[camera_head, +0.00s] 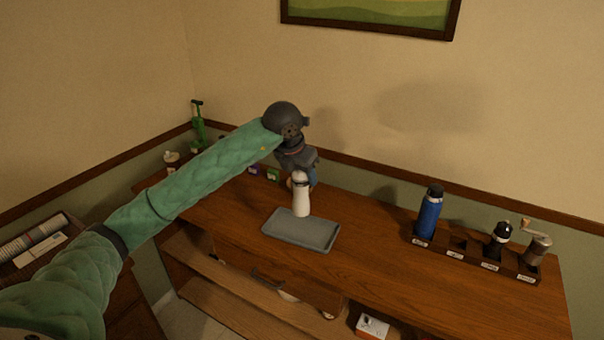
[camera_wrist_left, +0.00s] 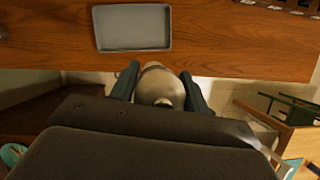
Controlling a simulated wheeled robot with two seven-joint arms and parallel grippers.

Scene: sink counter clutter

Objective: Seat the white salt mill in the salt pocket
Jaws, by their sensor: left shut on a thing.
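The white salt mill (camera_head: 302,201) is upright, its lower end overlapping the back edge of the grey tray (camera_head: 271,231) in the head view. I cannot tell whether it touches anything below. My left gripper (camera_head: 301,179) is shut on the mill's upper part. The left wrist view shows the mill's top (camera_wrist_left: 157,85) between the two fingers. A dark wooden rack (camera_head: 472,256) with labelled pockets stands at the right. One pocket (camera_head: 458,243) is empty, between the blue bottle and the black mill. The labels are too small to read. My right gripper is out of view.
The rack also holds a blue bottle (camera_head: 429,213), a black mill (camera_head: 497,240) and a crank grinder (camera_head: 536,246). Small coloured boxes (camera_head: 270,174) stand at the back of the wooden counter (camera_head: 375,262). Bare counter lies between tray and rack.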

